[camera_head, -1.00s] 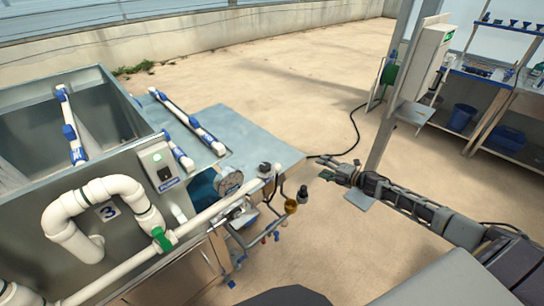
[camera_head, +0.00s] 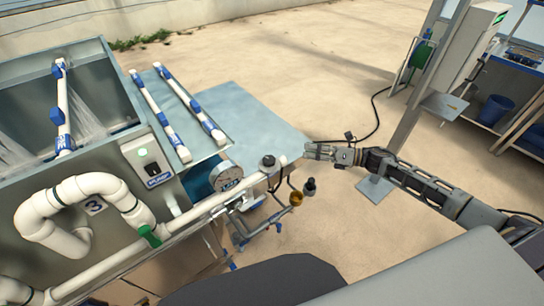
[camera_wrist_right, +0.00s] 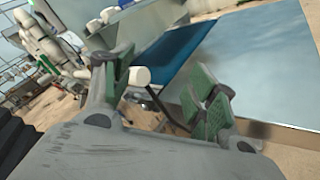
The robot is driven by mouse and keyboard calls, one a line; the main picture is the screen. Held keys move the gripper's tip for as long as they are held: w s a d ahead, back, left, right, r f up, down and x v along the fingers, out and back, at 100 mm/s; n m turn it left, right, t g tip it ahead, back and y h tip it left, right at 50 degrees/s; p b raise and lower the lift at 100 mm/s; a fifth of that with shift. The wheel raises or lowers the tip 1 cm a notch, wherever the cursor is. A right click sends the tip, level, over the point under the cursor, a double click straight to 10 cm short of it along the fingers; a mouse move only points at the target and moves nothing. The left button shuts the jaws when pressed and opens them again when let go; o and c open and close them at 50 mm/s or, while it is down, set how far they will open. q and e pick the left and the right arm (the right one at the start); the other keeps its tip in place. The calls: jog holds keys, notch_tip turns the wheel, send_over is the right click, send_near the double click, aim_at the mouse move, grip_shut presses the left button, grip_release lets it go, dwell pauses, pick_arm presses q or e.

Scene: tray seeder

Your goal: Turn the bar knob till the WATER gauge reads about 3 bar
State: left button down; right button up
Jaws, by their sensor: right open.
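A round gauge (camera_head: 222,176) with a pale face stands by the white pipe in the head view; its needle is too small to read, and its lower part carries a blue label. A dark knob (camera_head: 268,161) sits on top of the white pipe near its right end. I cannot tell surely whether this is the bar knob. My right gripper (camera_head: 318,151) is just right of the pipe's end, apart from the knob. In the wrist view its green-padded fingers (camera_wrist_right: 165,82) are spread, with a white pipe end (camera_wrist_right: 138,76) beyond them. My left gripper is not in view.
A white pipe (camera_head: 190,217) with a green valve crosses the front of the metal tank. A switch box (camera_head: 147,160) with a green light is on the tank. A bluish table (camera_head: 255,120) lies behind the knob.

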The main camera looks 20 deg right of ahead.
aim_at(274, 158)
jog(key=s+a+r+n+g+y, duration=0.1)
jog(key=s+n+g, duration=0.3)
jog(key=n, duration=0.7)
jog(key=shift+s+a+r+y, duration=0.25)
jog(key=shift+s+a+y, duration=0.35)
jog(key=shift+a+y, duration=0.2)
jog(key=p+x, duration=0.3)
jog(key=x, duration=0.9)
jog(key=shift+w+a, duration=0.1)
jog(key=shift+a, duration=0.05)
jog(key=shift+w+a+f+p, duration=0.15)
jog(key=shift+a+p, duration=0.15)
jog(key=shift+a, duration=0.4)
jog(key=shift+c, duration=0.3)
jog(key=c, duration=1)
